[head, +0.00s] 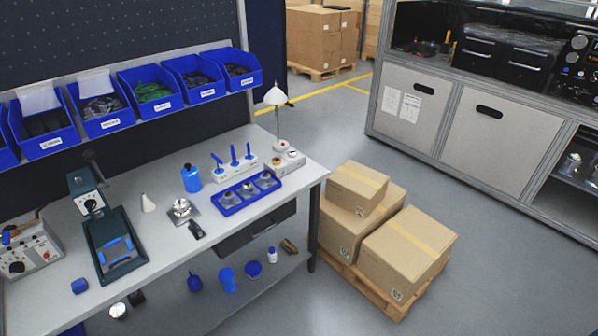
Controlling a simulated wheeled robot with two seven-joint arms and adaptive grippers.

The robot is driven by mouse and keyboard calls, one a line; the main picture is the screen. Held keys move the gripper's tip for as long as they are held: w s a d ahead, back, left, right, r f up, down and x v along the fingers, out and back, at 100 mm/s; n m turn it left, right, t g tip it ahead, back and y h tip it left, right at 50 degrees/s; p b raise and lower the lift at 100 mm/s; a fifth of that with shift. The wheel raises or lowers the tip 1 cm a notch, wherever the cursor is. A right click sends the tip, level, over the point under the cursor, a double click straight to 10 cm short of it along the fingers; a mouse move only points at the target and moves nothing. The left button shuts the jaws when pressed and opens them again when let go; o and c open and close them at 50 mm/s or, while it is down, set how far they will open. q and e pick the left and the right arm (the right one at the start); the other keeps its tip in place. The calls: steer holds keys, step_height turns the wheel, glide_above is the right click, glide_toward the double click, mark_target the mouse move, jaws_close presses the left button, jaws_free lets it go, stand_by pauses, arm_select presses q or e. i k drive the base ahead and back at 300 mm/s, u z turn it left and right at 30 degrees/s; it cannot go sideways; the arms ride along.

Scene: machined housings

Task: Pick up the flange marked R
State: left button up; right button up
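A blue tray (223,211) lies on the workbench toward its right end and holds several grey metal parts that look like flanges. One of these parts (247,190) sits in the middle of the tray. Another metal part (182,209) stands on a flat plate to the left of the tray. The letter R is too small to make out on any of them, so I cannot tell which is the marked flange. Neither of my grippers is in view.
Cardboard boxes (408,250) on a pallet stand right of the bench.

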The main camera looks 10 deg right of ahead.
mark_target(264, 184)
steer(key=z, duration=0.1)
steer(key=i, duration=0.85)
steer(key=u, duration=0.1)
